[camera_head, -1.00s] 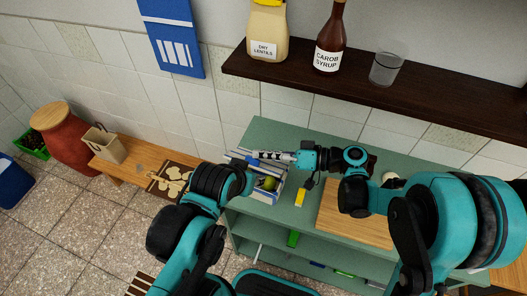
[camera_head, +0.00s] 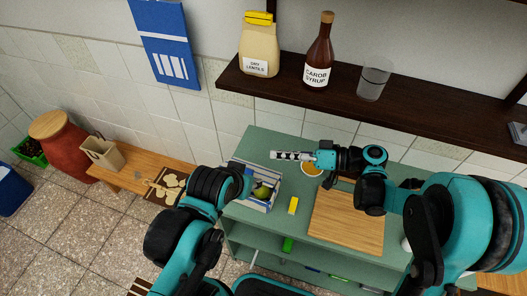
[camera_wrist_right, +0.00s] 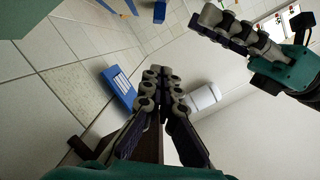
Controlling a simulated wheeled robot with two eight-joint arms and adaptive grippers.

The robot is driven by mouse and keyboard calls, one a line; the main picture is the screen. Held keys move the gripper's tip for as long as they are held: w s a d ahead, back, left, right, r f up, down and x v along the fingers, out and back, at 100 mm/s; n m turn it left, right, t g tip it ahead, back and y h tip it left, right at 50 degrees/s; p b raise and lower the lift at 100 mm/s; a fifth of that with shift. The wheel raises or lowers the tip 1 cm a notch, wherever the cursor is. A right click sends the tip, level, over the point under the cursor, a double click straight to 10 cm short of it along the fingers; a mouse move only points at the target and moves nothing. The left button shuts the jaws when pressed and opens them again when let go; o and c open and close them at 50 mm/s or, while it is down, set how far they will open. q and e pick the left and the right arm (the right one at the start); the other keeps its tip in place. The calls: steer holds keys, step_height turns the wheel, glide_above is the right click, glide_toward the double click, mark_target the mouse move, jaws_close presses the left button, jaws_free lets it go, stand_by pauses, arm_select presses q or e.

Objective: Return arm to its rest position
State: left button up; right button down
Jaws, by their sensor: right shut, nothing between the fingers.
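My right arm, teal and black, reaches in from the right in the head view. Its gripper (camera_head: 293,156) points left above the green cabinet top (camera_head: 262,143), with its fingers together and nothing between them. In the right wrist view its two fingers (camera_wrist_right: 163,80) meet at the tips. My left arm comes in from the lower left in the head view; its fingers are not clear there. In the right wrist view my left gripper (camera_wrist_right: 240,35) shows at the upper right, and I cannot tell if it is open. A bowl (camera_head: 312,170) with orange contents sits partly behind the right arm.
A striped box (camera_head: 240,206) holding a green item, a yellow block (camera_head: 293,205) and a wooden board (camera_head: 345,226) are on the cabinet.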

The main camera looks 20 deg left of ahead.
steer(key=d, duration=0.3)
steer(key=shift+w+d+r, duration=0.2)
steer(key=shift+d+r, duration=0.1)
